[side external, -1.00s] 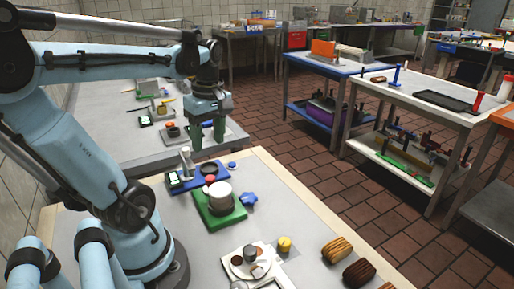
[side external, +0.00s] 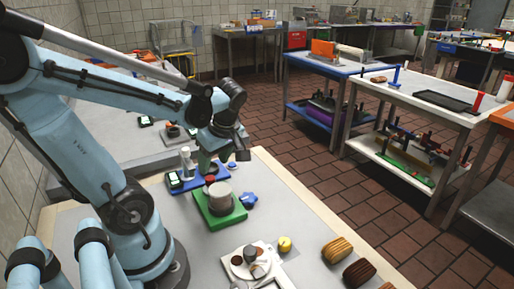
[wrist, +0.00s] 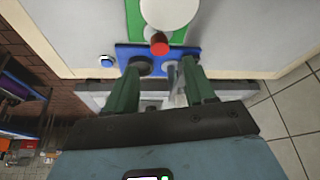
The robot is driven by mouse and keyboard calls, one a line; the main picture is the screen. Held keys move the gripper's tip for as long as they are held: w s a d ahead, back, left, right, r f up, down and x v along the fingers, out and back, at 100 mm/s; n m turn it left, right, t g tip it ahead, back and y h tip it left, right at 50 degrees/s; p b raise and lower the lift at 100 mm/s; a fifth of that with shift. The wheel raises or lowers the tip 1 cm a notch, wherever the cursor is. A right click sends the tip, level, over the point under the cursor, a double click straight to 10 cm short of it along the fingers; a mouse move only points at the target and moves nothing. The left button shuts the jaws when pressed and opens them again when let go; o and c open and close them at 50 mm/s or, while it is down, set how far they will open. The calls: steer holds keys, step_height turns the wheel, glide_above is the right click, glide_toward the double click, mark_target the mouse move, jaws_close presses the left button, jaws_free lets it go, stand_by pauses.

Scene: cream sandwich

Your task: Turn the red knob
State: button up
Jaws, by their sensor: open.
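The red knob (side external: 210,179) stands by a blue board (side external: 182,184) and the green board. In the wrist view the red knob (wrist: 159,45) is seen from above, just beyond the blue board's (wrist: 190,55) far edge and in front of the white cylinder. My gripper (side external: 222,163) is open, with its green fingers apart above the blue board, slightly behind the knob. In the wrist view the fingers of my gripper (wrist: 164,76) hold nothing, and the knob lies ahead of the fingertips.
A white cylinder (side external: 220,192) stands on the green board (side external: 222,220) close to the knob. A grey upright post (side external: 186,158) stands on the blue board. A plate (side external: 236,262) and a yellow piece (side external: 284,243) are nearer.

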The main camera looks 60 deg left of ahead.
mark_target(210, 177)
steer(key=shift+x, duration=3.3)
jaws_close()
steer(key=shift+m+t, duration=0.6)
steer(key=shift+m, duration=0.9)
jaws_free()
steer(key=shift+d+r, duration=0.1)
steer(key=shift+r, duration=0.05)
